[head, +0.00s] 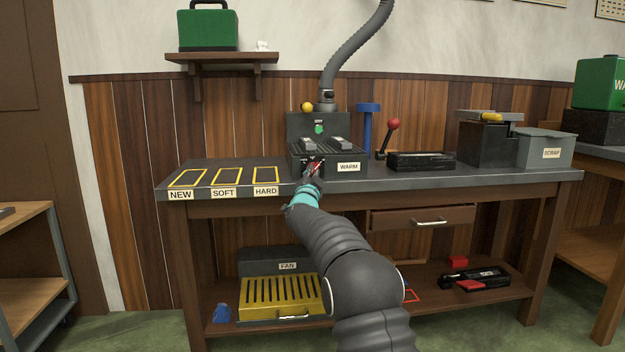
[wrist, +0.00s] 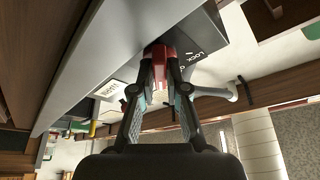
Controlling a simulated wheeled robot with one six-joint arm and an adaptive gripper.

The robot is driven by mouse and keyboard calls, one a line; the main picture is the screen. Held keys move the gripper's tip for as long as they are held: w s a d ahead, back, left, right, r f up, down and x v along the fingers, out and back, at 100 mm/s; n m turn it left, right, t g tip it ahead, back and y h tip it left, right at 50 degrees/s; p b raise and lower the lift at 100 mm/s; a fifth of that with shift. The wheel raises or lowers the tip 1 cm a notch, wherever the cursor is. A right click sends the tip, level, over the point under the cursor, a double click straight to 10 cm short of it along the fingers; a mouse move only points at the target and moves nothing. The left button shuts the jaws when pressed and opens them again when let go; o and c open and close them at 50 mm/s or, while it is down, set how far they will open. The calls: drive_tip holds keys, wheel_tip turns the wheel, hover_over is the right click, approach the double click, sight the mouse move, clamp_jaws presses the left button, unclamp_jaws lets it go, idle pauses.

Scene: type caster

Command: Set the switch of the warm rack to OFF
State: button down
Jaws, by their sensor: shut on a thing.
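The warm rack (head: 352,153) is a dark box with a white WARM label, standing on the workbench. A small red switch handle (wrist: 158,54) projects from the dark front face (wrist: 205,38) in the wrist view, beside white lettering that seems to read LOCK. My gripper (wrist: 166,82) is shut on this red handle, one finger at each side. In the head view my gripper (head: 314,174) reaches the rack's front left of the label and mostly covers the switch. I cannot tell its setting or see an OFF mark.
The bench (head: 430,178) has yellow frames labelled NEW, SOFT and HARD at left. Right of the rack are a blue post (head: 368,118), a red-knobbed lever (head: 392,125) and a grey scrap bin (head: 545,150). A hose (head: 350,55) hangs above. A drawer (head: 425,219) sits below the top.

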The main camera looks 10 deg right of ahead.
drive_tip(key=shift+d+f+n+t+y+b, duration=0.1)
drive_tip(key=shift+n+t+y+b, duration=0.25)
drive_tip(key=shift+n+y+b, duration=1.05)
drive_tip(key=shift+d+r+n+t+y+b, duration=0.15)
drive_tip(key=shift+n+t+y, duration=0.2)
drive_tip(key=shift+n, duration=2.2)
drive_tip(key=shift+d+f+n+t+y+b, duration=0.25)
drive_tip(key=shift+n+y+b, duration=0.6)
drive_tip(key=shift+n, duration=1.1)
drive_tip(key=shift+a+r+y, duration=0.1)
drive_tip(key=shift+a+y, duration=0.05)
drive_tip(key=shift+y, duration=0.15)
drive_tip(key=c, duration=1.2)
unclamp_jaws()
drive_tip(key=shift+v, duration=6)
